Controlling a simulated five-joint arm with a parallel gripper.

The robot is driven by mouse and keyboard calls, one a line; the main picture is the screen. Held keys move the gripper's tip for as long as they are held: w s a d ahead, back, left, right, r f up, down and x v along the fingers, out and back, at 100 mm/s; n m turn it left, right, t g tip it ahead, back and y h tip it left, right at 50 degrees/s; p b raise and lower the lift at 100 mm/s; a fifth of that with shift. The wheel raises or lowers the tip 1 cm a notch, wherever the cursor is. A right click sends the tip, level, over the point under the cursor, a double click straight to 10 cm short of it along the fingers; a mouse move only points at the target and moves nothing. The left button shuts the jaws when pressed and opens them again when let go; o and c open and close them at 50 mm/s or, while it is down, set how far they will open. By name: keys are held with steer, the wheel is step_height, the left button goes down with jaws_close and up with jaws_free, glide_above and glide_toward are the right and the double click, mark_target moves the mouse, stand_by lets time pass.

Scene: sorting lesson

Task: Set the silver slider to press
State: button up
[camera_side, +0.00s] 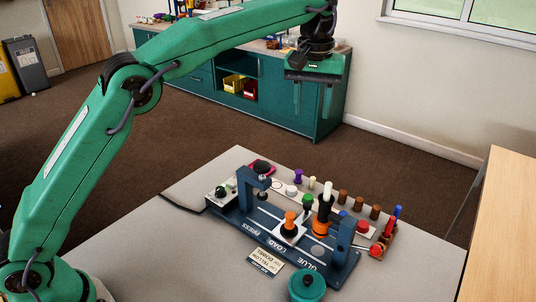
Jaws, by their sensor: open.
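The silver slider (281,239) is a pale plate on the dark blue base (240,224), beside the printed word LOAD. A dark piece with an orange top (289,221) stands on it. The word PRESS is printed left of it, near the blue press frame (245,188) with its black knob (263,168). The word GLUE is to the right, near a blue upright (343,240). My gripper (314,98) is at the upper right, high above and behind the base, fingers pointing down, apart and empty.
An orange and black bottle (321,222) stands right of the slider. Several coloured pegs and brown dowels (343,197) line the back. A green pot (307,287) and a card (266,262) lie in front. The grey table's left front (165,250) is clear.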

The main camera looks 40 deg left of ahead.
steer(key=d+f, duration=0.1)
glide_above(308, 204)
step_height(308, 204, down, 18)
steer(key=shift+f, duration=0.25)
stand_by(0.4)
steer(key=shift+f, duration=0.1)
steer(key=shift+f, duration=3.8)
jaws_close()
